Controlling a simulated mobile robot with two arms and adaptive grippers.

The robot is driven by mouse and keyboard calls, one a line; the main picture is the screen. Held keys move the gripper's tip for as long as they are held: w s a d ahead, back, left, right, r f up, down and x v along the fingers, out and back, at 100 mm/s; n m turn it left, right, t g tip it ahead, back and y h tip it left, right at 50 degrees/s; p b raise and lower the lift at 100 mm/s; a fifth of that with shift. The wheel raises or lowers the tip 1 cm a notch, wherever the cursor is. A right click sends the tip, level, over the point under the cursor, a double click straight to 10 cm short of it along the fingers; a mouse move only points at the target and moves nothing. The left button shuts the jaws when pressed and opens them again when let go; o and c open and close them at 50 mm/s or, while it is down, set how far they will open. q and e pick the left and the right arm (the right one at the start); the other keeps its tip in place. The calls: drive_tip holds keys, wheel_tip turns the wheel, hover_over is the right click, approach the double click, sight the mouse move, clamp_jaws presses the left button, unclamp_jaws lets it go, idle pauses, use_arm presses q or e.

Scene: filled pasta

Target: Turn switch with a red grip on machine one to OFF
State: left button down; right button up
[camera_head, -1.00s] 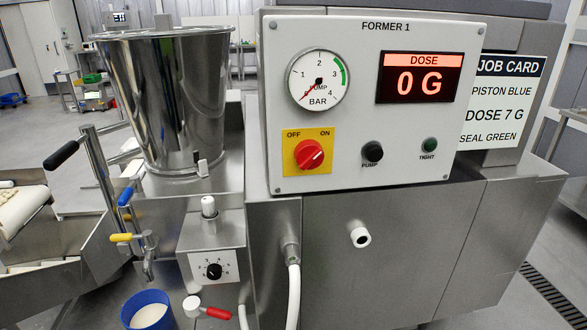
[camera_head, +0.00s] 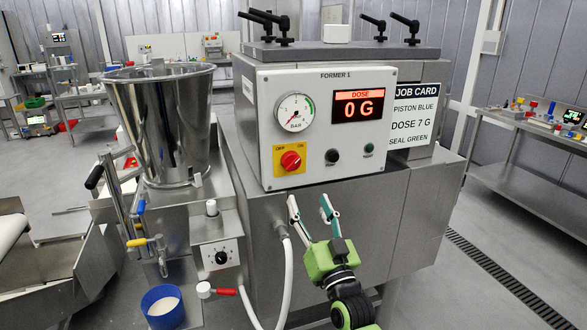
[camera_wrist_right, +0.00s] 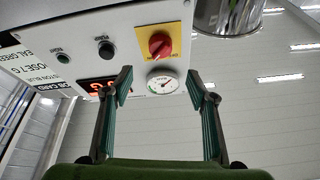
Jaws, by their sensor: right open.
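The switch with a red grip (camera_head: 291,161) sits on a yellow OFF/ON plate (camera_head: 284,147) at the lower left of the white panel (camera_head: 265,110) marked FORMER 1. Its white mark appears to point up and right, towards ON. My right gripper (camera_head: 308,205) is open and empty, below the panel and a little right of the switch, apart from it. In the right wrist view the red switch (camera_wrist_right: 160,44) shows beyond and between the two open fingers (camera_wrist_right: 163,90). My left gripper is out of view.
A white hose (camera_head: 286,270) hangs left of my gripper. A steel hopper (camera_head: 165,130) stands left of the panel.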

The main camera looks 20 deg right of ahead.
sight(294, 167)
drive_tip(key=p+x, duration=0.3)
drive_tip(key=x, duration=0.9)
drive_tip(key=shift+w, duration=0.25)
drive_tip(key=c, duration=1.1)
